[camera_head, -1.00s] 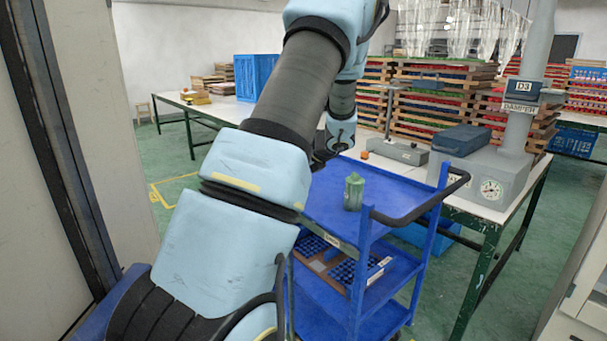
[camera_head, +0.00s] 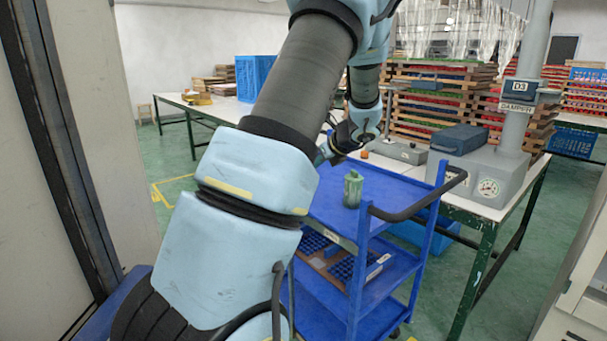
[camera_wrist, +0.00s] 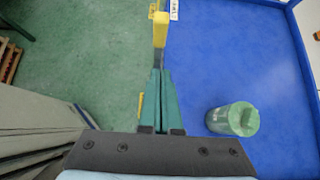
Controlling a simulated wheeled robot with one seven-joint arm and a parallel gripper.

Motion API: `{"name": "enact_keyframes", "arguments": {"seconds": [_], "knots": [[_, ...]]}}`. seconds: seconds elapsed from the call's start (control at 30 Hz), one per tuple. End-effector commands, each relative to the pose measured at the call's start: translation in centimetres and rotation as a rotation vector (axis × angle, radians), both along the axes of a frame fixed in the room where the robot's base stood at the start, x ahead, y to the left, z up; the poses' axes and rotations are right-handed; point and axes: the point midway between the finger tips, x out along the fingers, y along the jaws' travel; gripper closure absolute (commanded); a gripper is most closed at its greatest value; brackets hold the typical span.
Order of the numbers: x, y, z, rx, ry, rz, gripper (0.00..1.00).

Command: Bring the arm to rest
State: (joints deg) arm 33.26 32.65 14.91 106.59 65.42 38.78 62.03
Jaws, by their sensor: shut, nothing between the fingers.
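My gripper (camera_wrist: 160,78) shows in the wrist view with its teal fingers together and nothing between them. It points down over the edge between the green floor and the blue cart top. My wrist is above the far left part of the blue cart (camera_head: 385,192).
A long white table (camera_head: 485,203) stands behind the cart, with a grey machine (camera_head: 490,178) and a dark blue case (camera_head: 458,139) on it. The cart's black handle (camera_head: 425,205) sticks out right. A brown and blue tray (camera_head: 340,265) lies on a lower shelf. Green floor is open at right.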

Motion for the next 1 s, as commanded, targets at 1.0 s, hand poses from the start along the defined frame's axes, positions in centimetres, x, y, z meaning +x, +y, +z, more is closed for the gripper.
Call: {"name": "enact_keyframes", "arguments": {"seconds": [1.0], "knots": [[-28.3,4.3,-3.9,-1.098,-0.335,1.901,1.00]]}}
